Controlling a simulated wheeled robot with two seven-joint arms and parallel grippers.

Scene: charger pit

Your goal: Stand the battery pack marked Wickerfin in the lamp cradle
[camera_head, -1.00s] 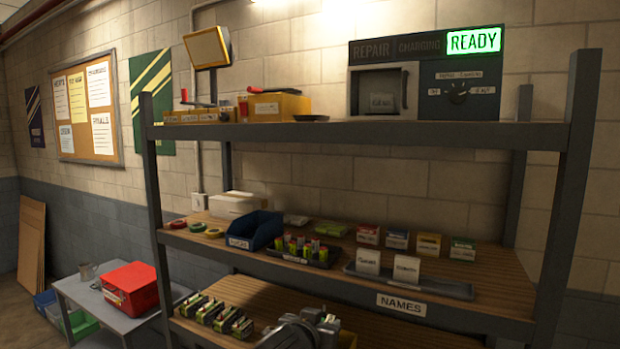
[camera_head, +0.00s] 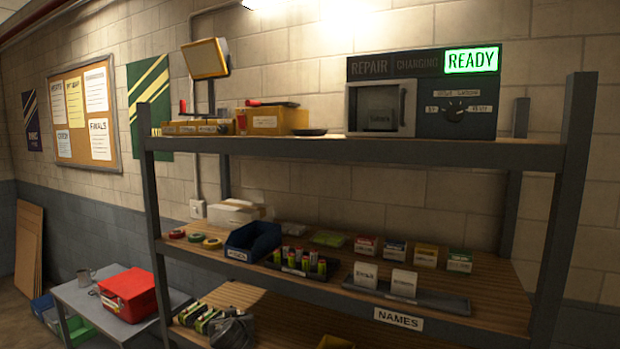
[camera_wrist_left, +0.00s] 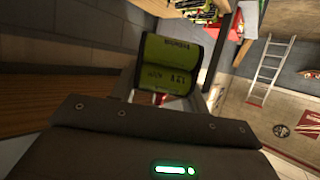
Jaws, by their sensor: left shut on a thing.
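A green and black battery pack (camera_wrist_left: 168,65) is between the fingers of my left gripper (camera_wrist_left: 165,98), which is shut on it. Its label faces the wrist camera, but I cannot read the name surely. In the head view, a dark part of my left gripper (camera_head: 232,332) shows at the bottom edge, in front of the lower shelf. Several green and black packs (camera_head: 200,318) stand in a row there, partly hidden by it. A yellow-framed lamp (camera_head: 206,58) stands above the top shelf. I cannot make out a lamp cradle for certain. My right gripper is out of view.
The middle shelf holds a blue bin (camera_head: 254,239), a tray of small cells (camera_head: 300,264), small boxes and a NAMES tray (camera_head: 440,300). The top shelf carries the charging unit (camera_head: 425,100), showing READY. A rack post (camera_head: 565,200) stands at right. A red toolbox (camera_head: 128,293) sits left.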

